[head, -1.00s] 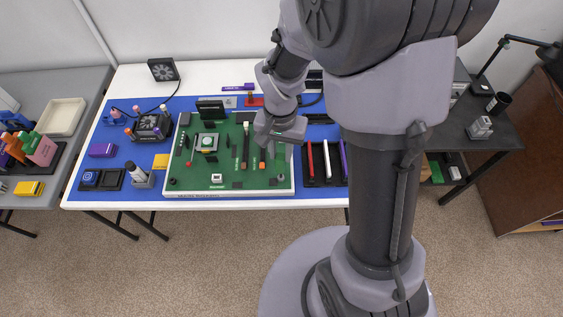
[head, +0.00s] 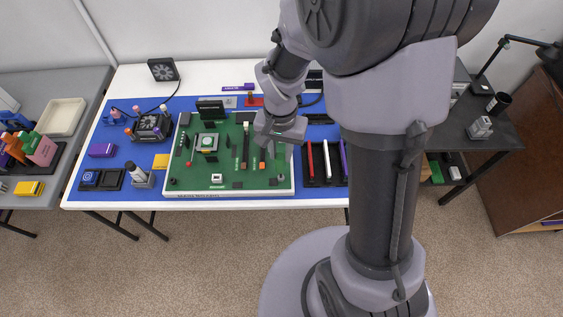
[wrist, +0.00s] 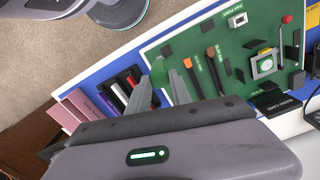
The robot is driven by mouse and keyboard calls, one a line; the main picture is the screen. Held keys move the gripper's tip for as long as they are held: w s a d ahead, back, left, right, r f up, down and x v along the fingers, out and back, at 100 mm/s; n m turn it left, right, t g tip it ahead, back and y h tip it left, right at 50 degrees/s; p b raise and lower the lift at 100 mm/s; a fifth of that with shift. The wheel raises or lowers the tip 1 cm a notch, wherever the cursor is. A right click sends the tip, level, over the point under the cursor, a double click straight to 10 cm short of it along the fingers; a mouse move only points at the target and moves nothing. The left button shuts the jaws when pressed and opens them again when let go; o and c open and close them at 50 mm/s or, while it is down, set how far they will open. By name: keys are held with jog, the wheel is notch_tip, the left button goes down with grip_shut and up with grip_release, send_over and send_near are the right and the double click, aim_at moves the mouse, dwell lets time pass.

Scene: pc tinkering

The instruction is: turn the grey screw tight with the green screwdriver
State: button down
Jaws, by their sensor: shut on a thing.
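My gripper (head: 281,143) is over the right part of the green circuit board (head: 230,182). In the wrist view its two grey fingers (wrist: 160,82) point down at the board's edge, with green showing between them. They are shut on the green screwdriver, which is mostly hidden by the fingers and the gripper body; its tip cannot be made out. A small grey piece near the board's front right corner (head: 281,177) looks like the grey screw. I cannot tell whether the screwdriver touches it.
A dark rack (head: 311,180) with red, white and purple tools stands just right of the board. A CPU socket (head: 206,143) and several small parts stand on the board. A black fan (head: 163,69) and purple block (head: 102,150) are to the left.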

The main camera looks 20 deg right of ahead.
jog(key=shift+r, duration=0.15)
dwell(0.3)
jog(key=shift+r+p, duration=1.7)
jog(key=shift+r, duration=0.35)
jog(key=shift+f, duration=0.1)
